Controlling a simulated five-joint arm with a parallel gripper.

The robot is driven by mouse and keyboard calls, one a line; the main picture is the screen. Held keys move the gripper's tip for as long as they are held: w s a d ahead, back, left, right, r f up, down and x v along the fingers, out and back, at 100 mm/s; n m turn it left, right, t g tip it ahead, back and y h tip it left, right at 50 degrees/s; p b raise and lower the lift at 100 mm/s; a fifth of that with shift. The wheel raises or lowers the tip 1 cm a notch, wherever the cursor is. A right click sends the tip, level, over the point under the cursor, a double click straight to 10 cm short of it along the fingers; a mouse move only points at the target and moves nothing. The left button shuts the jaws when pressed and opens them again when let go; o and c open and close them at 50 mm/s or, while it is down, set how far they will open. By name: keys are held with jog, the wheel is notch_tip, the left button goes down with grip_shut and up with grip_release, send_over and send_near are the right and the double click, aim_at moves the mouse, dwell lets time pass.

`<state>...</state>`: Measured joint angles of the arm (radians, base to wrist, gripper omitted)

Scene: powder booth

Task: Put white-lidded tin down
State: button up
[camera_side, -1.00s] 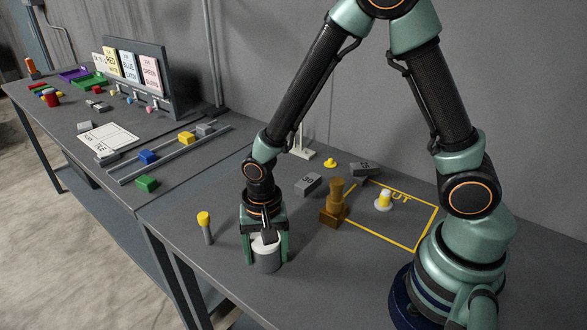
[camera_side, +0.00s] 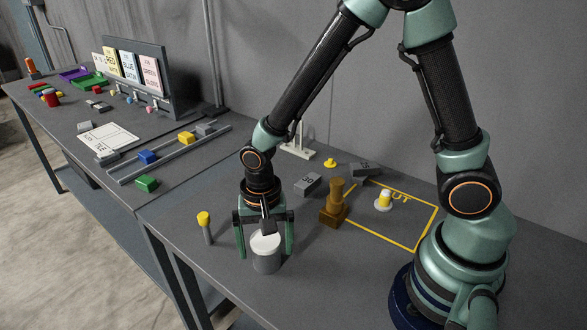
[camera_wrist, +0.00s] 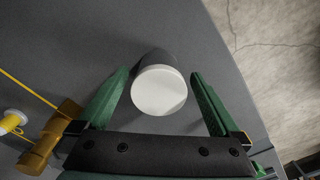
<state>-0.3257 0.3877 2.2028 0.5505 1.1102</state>
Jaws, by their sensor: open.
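The white-lidded tin (camera_side: 266,261) is a grey cylinder with a white lid. It stands upright on the grey table near the front edge. In the wrist view its white lid (camera_wrist: 159,91) shows between the two green fingers. My gripper (camera_side: 264,253) is open around the tin, with a finger on each side. In the wrist view the fingers of my gripper (camera_wrist: 161,75) are spread, with a gap on both sides of the lid. My gripper partly hides the tin's upper part in the side view.
A yellow-topped peg (camera_side: 205,226) stands left of the tin. A brown wooden piece (camera_side: 333,205), grey blocks marked with numbers (camera_side: 308,185) and a yellow-and-white piece (camera_side: 384,201) stand to the right. A yellow outline (camera_side: 425,233) marks the table there.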

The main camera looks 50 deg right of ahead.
aim_at(266, 242)
notch_tip(266, 242, up, 10)
jog(key=shift+f, duration=0.1)
jog(key=s+d+r+n+t, duration=0.3)
jog(key=d+r+n+t, duration=0.2)
jog(key=d+r+n, duration=0.4)
notch_tip(266, 242, up, 3)
jog(key=shift+s+d+f+t, duration=0.1)
jog(key=shift+s+d+t, duration=0.2)
jog(key=shift+d, duration=0.6)
